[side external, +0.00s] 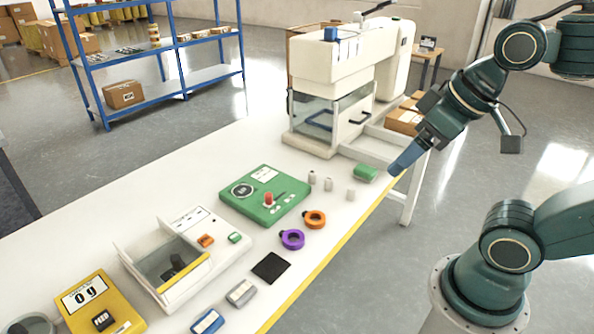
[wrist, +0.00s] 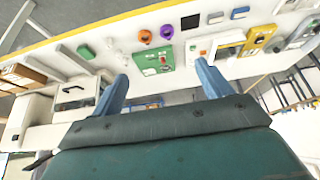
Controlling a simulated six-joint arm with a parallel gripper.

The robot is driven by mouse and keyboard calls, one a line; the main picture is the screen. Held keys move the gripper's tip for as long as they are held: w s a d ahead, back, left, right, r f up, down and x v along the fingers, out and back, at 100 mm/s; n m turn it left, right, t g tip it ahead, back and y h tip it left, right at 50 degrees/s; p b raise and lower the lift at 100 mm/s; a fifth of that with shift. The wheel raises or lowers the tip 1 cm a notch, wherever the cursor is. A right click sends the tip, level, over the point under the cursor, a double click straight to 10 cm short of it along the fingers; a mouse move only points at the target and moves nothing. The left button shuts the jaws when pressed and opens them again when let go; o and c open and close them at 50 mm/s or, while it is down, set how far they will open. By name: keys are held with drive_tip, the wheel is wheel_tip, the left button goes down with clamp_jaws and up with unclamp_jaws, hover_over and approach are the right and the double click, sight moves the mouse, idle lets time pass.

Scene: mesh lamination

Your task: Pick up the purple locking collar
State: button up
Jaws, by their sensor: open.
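The purple locking collar (side external: 292,239) lies on the white table near its yellow front edge, in front of the green control panel. It also shows in the wrist view (wrist: 167,32), at the top centre. It is a ring with a small dark lug. An orange collar (side external: 315,219) lies just beside it, and also shows in the wrist view (wrist: 145,37). My gripper (side external: 396,168) is at the table's right end, well away from the purple collar. In the wrist view its two blue fingers (wrist: 162,72) are spread apart with nothing between them.
A green control panel (side external: 265,202) with a red knob stands behind the collars. Small grey cylinders (side external: 328,184) and a green block (side external: 366,173) are to the right. A black pad (side external: 270,267) lies left of the purple collar. A white press machine (side external: 330,120) stands at the back.

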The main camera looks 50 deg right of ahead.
drive_tip(key=shift+w, duration=0.15)
drive_tip(key=w+d+f+n+g+y, duration=0.1)
drive_tip(key=w+f+n+y, duration=0.1)
drive_tip(key=w+f+n, duration=0.4)
drive_tip(key=w+d+f+n+g+y, duration=0.2)
drive_tip(key=w+f+n, duration=0.4)
drive_tip(key=w+f, duration=0.7)
drive_tip(key=shift+w+d+f, duration=0.15)
drive_tip(key=shift+w+d, duration=0.15)
drive_tip(key=shift+w, duration=0.1)
drive_tip(key=shift+s+x, duration=0.2)
drive_tip(key=shift+x, duration=4.1)
